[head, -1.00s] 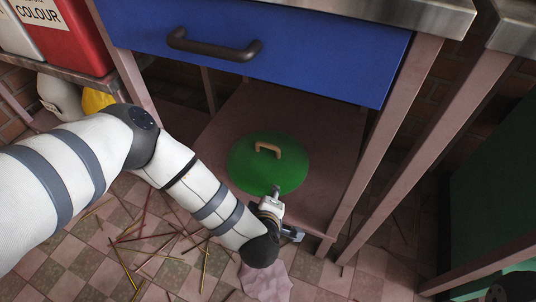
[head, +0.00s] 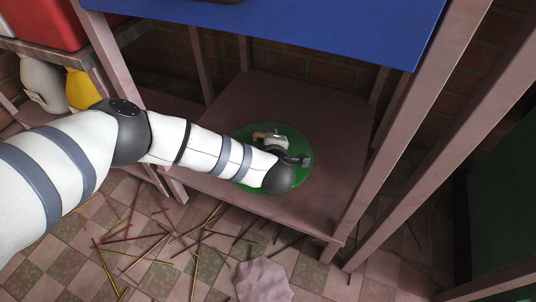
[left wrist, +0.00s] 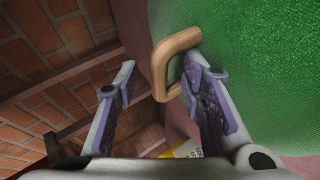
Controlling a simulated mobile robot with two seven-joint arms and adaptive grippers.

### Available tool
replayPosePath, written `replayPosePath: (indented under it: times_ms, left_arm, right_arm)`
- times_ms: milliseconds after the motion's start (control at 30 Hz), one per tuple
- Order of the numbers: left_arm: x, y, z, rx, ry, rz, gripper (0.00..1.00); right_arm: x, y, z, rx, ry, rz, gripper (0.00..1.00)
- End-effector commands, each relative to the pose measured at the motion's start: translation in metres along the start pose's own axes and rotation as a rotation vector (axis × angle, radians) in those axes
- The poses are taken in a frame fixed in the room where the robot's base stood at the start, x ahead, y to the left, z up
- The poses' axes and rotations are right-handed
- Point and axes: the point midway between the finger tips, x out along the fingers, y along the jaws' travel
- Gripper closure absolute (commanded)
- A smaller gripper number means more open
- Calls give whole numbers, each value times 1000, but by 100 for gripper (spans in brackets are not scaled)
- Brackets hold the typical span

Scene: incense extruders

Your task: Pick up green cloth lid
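My left gripper (head: 274,135) is low over the lid at the handle, and my arm hides part of the lid. In the left wrist view the lid (left wrist: 260,60) fills the upper right, with the handle (left wrist: 176,45) at the tips of my left gripper (left wrist: 159,78). The fingers are apart. The right fingertip overlaps the handle's opening; I cannot tell whether they touch. My right gripper is not in view.
Incense sticks (head: 130,238) and a pinkish cloth (head: 262,280) lie on the checkered floor. A grey sack and a yellow sack (head: 80,90) stand at left.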

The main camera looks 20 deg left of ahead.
Motion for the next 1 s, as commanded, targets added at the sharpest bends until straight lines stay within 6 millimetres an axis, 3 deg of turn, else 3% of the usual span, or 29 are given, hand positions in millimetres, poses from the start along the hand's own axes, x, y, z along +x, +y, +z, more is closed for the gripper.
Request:
replayPosePath:
  times_ms: [100,267,633,1000]
  left_arm:
    - [-1,2,0,-1,0,1,64]
    - [-1,1,0,0,0,1,100]
    - [-3,5,-1,0,0,2,100]
    - [-48,79,-20,-3,-1,7,100]
  right_arm:
    - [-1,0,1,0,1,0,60]
    - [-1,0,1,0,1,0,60]
    - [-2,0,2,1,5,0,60]
    - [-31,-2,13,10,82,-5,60]
